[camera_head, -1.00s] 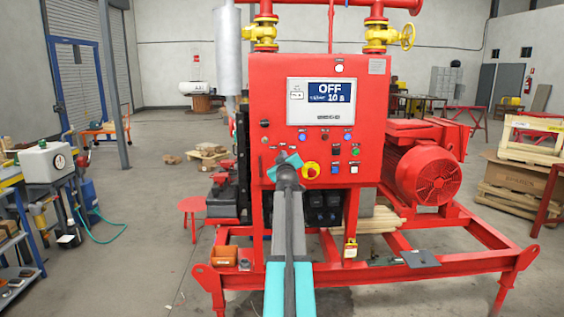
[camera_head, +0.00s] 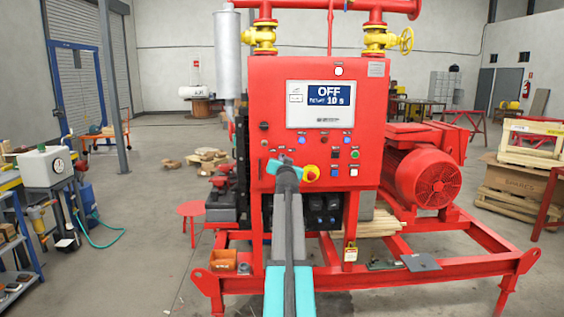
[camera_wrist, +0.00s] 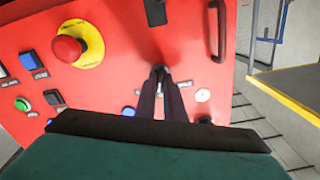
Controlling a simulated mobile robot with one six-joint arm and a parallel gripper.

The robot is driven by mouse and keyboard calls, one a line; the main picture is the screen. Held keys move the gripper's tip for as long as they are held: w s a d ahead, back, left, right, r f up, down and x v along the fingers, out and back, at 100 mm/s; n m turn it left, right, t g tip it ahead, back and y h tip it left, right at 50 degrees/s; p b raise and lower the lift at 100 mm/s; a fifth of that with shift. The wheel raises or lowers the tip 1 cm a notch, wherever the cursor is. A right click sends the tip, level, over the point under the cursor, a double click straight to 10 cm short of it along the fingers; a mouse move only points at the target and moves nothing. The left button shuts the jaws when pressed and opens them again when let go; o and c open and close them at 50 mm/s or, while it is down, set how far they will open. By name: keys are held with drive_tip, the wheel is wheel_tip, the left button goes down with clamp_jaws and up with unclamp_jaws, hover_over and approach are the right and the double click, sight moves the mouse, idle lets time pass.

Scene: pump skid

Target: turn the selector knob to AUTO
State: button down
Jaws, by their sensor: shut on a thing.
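The red control panel (camera_head: 262,100) faces me on the pump skid, and its screen (camera_head: 318,104) reads OFF with "10 s" below. The selector knob (camera_wrist: 160,71) is a small dark knob on the lower panel in the wrist view. My gripper (camera_wrist: 161,78) has its two dark fingers closed around it. The fingers cover most of the knob, so its pointer and position marks cannot be read. In the head view my gripper (camera_head: 284,166) hides the knob.
A red emergency stop on a yellow ring (camera_head: 310,173) is just right of my gripper; it also shows in the wrist view (camera_wrist: 68,48). Several buttons and lamps surround it. A dark red handle (camera_wrist: 218,30) stands out near the panel's edge.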

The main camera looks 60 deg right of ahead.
drive_tip(key=shift+d+r+m+p, duration=0.15)
drive_tip(key=shift+m+p, duration=0.85)
drive_tip(key=shift+m, duration=2)
drive_tip(key=c, duration=1.8)
unclamp_jaws()
drive_tip(key=shift+c, duration=0.2)
drive_tip(key=shift+f, duration=0.2)
